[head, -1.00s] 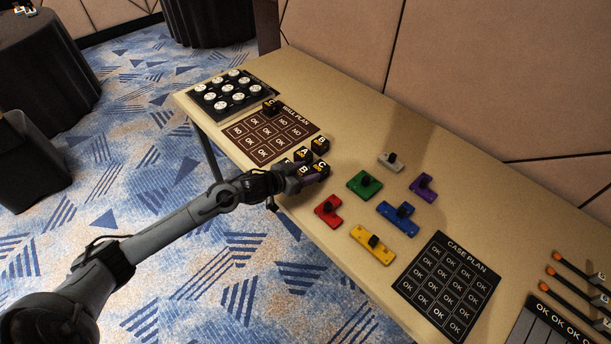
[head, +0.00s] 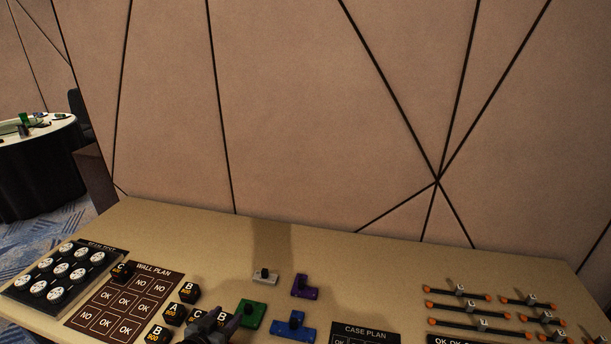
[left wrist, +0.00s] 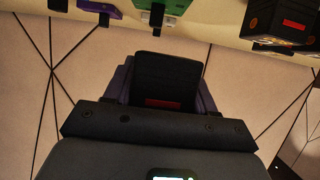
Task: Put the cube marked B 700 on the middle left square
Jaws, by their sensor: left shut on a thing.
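My left gripper (head: 222,322) is at the bottom edge of the head view, among the black lettered cubes. In the left wrist view a dark block with a red strip (left wrist: 165,85) sits between its fingers; it looks like a black cube and its marking cannot be read. Several black cubes with white letters and orange numbers stand nearby: a B cube (head: 188,292), another B cube (head: 173,314) and a B cube at the bottom (head: 158,335). Their numbers are too small to read surely. The wall plan (head: 160,270) is a brown grid; its middle left square (head: 107,295) is bare and reads OK.
A C cube (head: 122,270) stands on the plan's top left square. A black board with white discs (head: 60,270) lies at the left. Green (head: 251,313), blue (head: 294,325), purple (head: 305,288) and pale (head: 265,278) knobbed pieces lie right of the gripper. The wall rises behind the table.

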